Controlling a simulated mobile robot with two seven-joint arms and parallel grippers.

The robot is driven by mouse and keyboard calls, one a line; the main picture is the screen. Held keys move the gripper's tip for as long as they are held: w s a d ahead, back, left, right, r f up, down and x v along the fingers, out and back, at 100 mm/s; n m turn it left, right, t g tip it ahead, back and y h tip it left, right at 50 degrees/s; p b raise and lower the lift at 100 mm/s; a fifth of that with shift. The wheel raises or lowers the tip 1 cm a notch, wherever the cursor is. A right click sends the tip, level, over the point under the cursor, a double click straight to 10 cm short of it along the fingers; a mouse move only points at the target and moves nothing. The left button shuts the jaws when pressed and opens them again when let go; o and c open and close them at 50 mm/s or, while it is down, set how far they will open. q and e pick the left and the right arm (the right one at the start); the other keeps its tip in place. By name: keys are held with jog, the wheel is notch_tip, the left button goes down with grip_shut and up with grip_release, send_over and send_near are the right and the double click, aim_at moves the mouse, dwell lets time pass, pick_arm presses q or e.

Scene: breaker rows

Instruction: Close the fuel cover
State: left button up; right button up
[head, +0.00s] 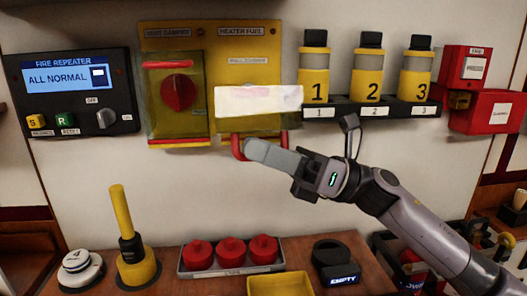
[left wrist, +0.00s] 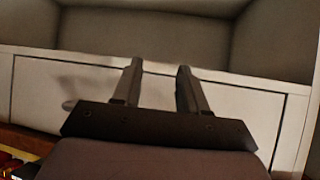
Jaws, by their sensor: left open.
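The heater fuel station is the right half of a yellow wall panel (head: 262,48). A pale, glossy flap (head: 258,101), which looks like the fuel cover, stands out across its lower part. Below the flap, parts of a red handle (head: 238,149) show; the rest is hidden. My right gripper (head: 252,149) reaches in from the right, its grey fingertips just under the flap and in front of the red handle. I cannot tell whether it touches either, or how its jaws stand. My left gripper (left wrist: 157,78) is open and empty in the left wrist view, facing pale cabinet fronts.
The vent damper's red knob (head: 178,92) sits behind a clear yellow cover at left. Numbered yellow canisters (head: 369,75) stand on a rack at right. Below, a counter holds a tray of red caps (head: 231,252), a yellow lever (head: 127,235) and a black item marked EMPTY (head: 336,262).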

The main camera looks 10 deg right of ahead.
jog(key=shift+d+f, duration=0.25)
jog(key=shift+d, duration=0.05)
jog(key=b+v, duration=0.2)
jog(key=v, duration=0.4)
jog(key=shift+d+b, duration=0.25)
jog(key=shift+b, duration=0.1)
jog(key=b+v, duration=0.6)
jog(key=v, duration=0.2)
jog(key=shift+s, duration=0.2)
dwell(0.3)
jog(key=shift+d, duration=0.15)
